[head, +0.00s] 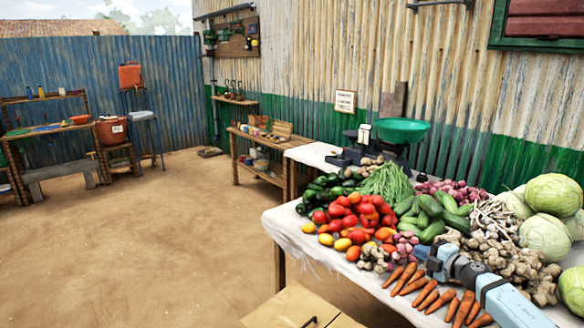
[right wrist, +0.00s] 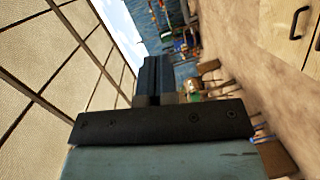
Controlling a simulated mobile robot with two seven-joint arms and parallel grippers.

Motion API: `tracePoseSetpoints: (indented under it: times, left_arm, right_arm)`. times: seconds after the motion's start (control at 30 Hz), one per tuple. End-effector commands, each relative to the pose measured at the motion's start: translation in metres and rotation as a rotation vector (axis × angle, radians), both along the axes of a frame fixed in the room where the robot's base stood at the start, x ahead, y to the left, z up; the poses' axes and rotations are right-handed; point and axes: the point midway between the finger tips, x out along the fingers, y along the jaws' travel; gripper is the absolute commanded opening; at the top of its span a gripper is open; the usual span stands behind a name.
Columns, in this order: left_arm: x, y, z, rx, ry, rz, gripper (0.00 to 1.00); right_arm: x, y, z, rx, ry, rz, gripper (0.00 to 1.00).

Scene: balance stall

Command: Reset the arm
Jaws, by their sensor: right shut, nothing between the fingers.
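My right arm comes in from the lower right of the head view, low over the vegetable stall. Its right gripper (head: 422,252) points left, just above the carrots and ginger. In the right wrist view the gripper (right wrist: 151,75) has its dark fingers together with nothing between them. I cannot tell whether the arm touches the produce below it. My left gripper is not in view.
The cloth-covered table (head: 283,222) is crowded with tomatoes (head: 358,215), carrots (head: 430,294), ginger (head: 487,248) and cabbages (head: 546,236). A balance with a green pan (head: 402,130) stands at the back. Bare ground (head: 150,245) lies open to the left.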

Motion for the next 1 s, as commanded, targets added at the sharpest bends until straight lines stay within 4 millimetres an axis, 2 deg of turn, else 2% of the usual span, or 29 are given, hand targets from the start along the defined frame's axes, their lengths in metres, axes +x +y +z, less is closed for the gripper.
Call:
tracePoseSetpoints:
  times: [0.03,0.1,0.2,0.5,0.57,0.77,0.87,1.0]
  left_arm:
    - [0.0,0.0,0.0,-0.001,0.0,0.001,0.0]
    - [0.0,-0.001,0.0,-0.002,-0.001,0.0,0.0]
    - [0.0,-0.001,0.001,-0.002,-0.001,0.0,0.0]
    - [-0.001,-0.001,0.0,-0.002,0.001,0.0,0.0]
    - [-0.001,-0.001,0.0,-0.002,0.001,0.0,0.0]
    - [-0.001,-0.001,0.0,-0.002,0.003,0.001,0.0]
    - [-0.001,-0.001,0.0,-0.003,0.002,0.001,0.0]
    - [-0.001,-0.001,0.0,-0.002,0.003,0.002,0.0]
  right_arm:
    - [-0.003,-0.026,0.029,0.018,-0.048,-0.03,0.0]
    - [-0.008,-0.056,0.064,0.037,-0.108,-0.067,0.0]
    - [-0.018,-0.09,0.107,0.053,-0.181,-0.108,0.0]
    - [-0.055,-0.168,0.207,0.062,-0.354,-0.199,0.0]
    - [-0.052,-0.173,0.21,0.134,-0.368,-0.249,0.0]
    - [-0.049,-0.209,0.223,0.365,-0.378,-0.446,0.0]
    - [-0.048,-0.228,0.22,0.482,-0.346,-0.555,0.0]
    - [-0.047,-0.252,0.206,0.632,-0.256,-0.701,0.0]
